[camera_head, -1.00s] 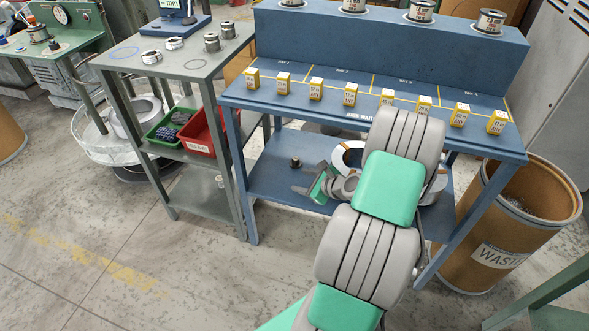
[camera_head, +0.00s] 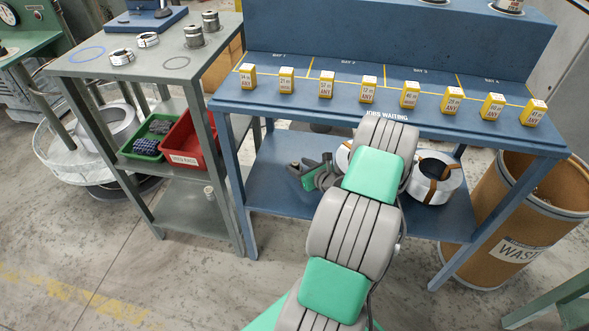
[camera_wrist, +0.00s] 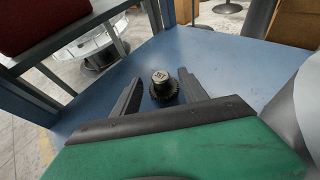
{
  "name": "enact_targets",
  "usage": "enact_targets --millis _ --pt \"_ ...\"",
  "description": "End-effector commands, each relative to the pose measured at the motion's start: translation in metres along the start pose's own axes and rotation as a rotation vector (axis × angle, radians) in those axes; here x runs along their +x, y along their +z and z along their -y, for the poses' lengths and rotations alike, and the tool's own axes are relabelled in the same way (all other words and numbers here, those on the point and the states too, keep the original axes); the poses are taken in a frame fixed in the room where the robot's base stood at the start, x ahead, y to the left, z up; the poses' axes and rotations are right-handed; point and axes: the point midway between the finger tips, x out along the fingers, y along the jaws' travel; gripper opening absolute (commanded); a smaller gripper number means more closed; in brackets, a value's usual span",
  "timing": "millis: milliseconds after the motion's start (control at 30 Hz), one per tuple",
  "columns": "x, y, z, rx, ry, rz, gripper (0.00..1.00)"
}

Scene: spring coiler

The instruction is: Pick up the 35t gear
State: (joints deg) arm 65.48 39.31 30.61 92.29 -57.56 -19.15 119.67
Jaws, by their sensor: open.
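A small dark gear (camera_wrist: 164,91) with a lighter, marked hub on top sits upright on the blue lower shelf (camera_wrist: 215,62) in the wrist view. Its marking is too small to read surely. My gripper (camera_wrist: 159,78) is open, with one finger on each side of the gear in the picture. Gaps show between the gear and both fingers, and nothing is held. In the head view my gripper (camera_head: 306,168) is low over the lower shelf of the blue bench, and I cannot make out the gear there.
Wire coils (camera_head: 436,180) lie on the lower shelf right of my arm. The blue bench top (camera_head: 228,103), with several yellow tags, overhangs the shelf. A grey table (camera_head: 100,68) with red and green bins stands left; a waste drum (camera_head: 480,215) stands right.

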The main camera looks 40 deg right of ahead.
Motion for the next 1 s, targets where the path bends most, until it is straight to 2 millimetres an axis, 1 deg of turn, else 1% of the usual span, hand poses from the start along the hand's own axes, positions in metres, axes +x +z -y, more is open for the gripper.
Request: enact_targets --millis 33,133,200,400,1000 --pt "0.013 -0.004 0.000 -0.004 0.002 0.001 0.51" --pt "0.026 -0.002 0.001 -0.003 0.000 0.001 0.51" --pt "0.029 -0.001 0.002 -0.002 -0.001 0.000 0.51" --pt "0.029 0.000 0.003 0.000 -0.003 -0.001 0.50" --pt "0.028 0.000 0.003 0.000 -0.004 -0.001 0.01"
